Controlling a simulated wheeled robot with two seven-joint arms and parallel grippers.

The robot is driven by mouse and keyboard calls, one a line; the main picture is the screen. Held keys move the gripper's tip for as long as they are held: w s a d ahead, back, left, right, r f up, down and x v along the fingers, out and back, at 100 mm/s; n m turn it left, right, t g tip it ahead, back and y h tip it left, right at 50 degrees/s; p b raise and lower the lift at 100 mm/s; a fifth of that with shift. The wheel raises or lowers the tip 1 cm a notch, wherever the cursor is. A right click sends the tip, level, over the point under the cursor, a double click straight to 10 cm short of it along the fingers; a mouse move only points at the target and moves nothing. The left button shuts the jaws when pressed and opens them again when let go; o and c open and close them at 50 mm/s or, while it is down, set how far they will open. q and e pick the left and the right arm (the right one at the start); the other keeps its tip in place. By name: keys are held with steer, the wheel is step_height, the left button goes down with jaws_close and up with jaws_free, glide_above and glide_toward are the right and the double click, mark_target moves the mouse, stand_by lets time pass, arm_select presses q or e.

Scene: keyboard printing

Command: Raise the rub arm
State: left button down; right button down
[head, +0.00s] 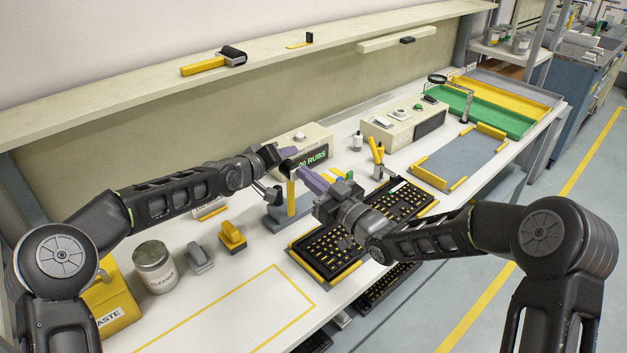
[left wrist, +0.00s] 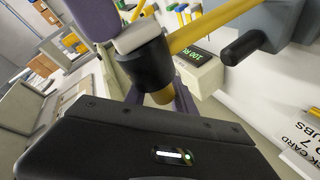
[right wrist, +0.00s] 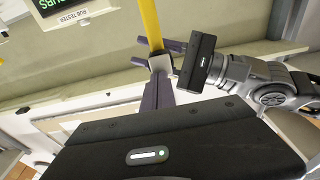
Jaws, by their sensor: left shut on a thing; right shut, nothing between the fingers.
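The rub tester (head: 303,152) stands at mid-table with a lit RUBS display. Its yellow rub arm (head: 291,197) stands roughly upright above a grey base (head: 288,217). In the left wrist view the arm (left wrist: 212,24) carries a black cylindrical head (left wrist: 145,67) with a pale pad. My left gripper (head: 290,161) is shut on this head at the arm's top; its purple fingers lie either side. My right gripper (head: 308,177) is shut and empty, its purple fingers (right wrist: 157,92) close by the head. I cannot tell whether they touch it.
A black-and-yellow keyboard (head: 325,252) lies below my right arm. A cleaner jar (head: 153,267), a grey stamp-like block (head: 199,259) and a yellow one (head: 232,237) stand at left. The yellow-outlined area (head: 235,312) in front is clear. A shelf (head: 130,88) runs along the back.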

arm_select(q)
steer(key=c, duration=1.5)
jaws_free()
steer(key=shift+s+d+f+g, duration=0.15)
steer(key=shift+s+d+f, duration=0.2)
steer(key=shift+f, duration=0.2)
steer(key=shift+s+d+f+g, duration=0.15)
steer(key=shift+s+d+f, duration=0.15)
steer(key=shift+f, duration=0.2)
steer(key=o, duration=0.3)
steer(key=shift+a+r, duration=0.1)
steer(key=shift+r, duration=0.05)
steer(key=shift+s, duration=0.1)
arm_select(e)
steer(key=shift+w+a, duration=0.15)
steer(key=shift+a, duration=0.05)
arm_select(q)
steer(key=shift+d+r, duration=0.15)
steer(key=shift+d, duration=0.05)
steer(key=shift+s+a+r, duration=0.25)
steer(key=shift+s+r, duration=0.05)
steer(key=shift+s, duration=0.1)
steer(key=w+a+v, duration=0.1)
steer(key=v, duration=1)
steer(key=shift+a+r, duration=0.4)
